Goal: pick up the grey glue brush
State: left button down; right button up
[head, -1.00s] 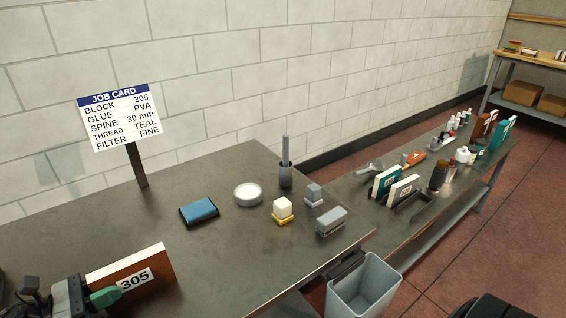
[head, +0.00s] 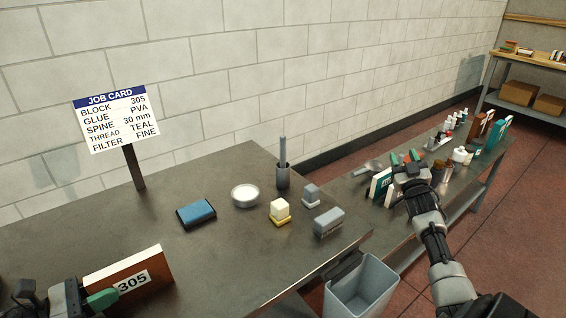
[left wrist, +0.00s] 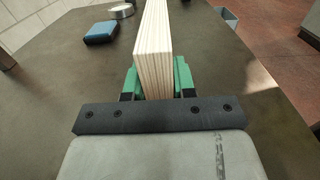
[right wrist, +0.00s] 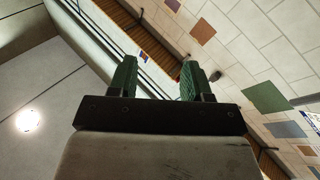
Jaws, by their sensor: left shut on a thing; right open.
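A grey upright handle, which looks like the glue brush (head: 283,149), stands in a dark grey cup (head: 283,177) near the back edge of the main bench. Its lower end is hidden in the cup. My left gripper (head: 92,298) is shut on the brown book block marked 305 (head: 150,262) at the front left; its pale pages (left wrist: 153,45) show between the green fingers in the left wrist view. My right gripper (head: 405,157) is open and empty, raised in front of the side bench, to the right of the cup. Its fingers (right wrist: 155,80) show nothing between them.
On the main bench (head: 240,265) are a blue pad (head: 196,214), a round white dish (head: 245,196), a cream block on yellow (head: 280,211) and grey blocks (head: 328,222). A grey bin (head: 360,288) stands in front. The side bench holds books and bottles (head: 461,155).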

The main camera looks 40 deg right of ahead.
aim_at(284, 148)
jog(key=w+a+r+n+t+y, duration=0.1)
jog(key=w+a+r+n+y, duration=0.15)
jog(key=w+r+n, duration=0.2)
jog(key=w+a+f+n+g+y, duration=0.1)
jog(key=w+a+f+n+y, duration=0.1)
jog(key=w+a+n, duration=0.9)
jog(key=w+a+f+n+g+y, duration=0.15)
jog(key=w+a+n, duration=0.25)
jog(key=a+n, duration=1.25)
jog(key=w+d+n, duration=0.4)
jog(key=w+d, duration=0.1)
jog(key=shift+w+r+t+y, duration=0.15)
jog(key=shift+r+t+y, duration=0.1)
jog(key=shift+y, duration=0.15)
jog(key=shift+w+d, duration=0.15)
jog(key=shift+w, duration=0.45)
grip_shut()
